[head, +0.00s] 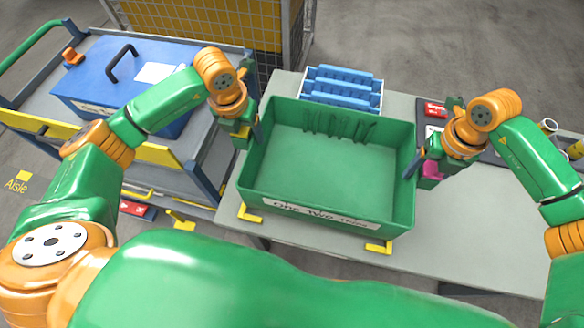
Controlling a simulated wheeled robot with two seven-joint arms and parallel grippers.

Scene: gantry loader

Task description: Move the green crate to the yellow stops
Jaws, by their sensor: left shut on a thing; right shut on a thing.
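The green crate (330,170) is on the grey table, or just above it; I cannot tell which. It looks empty, with a label on its near wall. Two yellow stops show at its near corners, the left stop (250,214) and the right stop (379,247). Whether the crate touches them is unclear. My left gripper (247,130) is shut on the crate's left wall. My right gripper (420,160) is shut on its right wall. The fingertips are partly hidden by the walls.
A white tray with blue dividers (342,88) stands behind the crate. A blue lidded box (122,84) sits on a cart at the left. A pink object (433,170) and a red box (435,109) lie near my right gripper. The table's right front (480,235) is clear.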

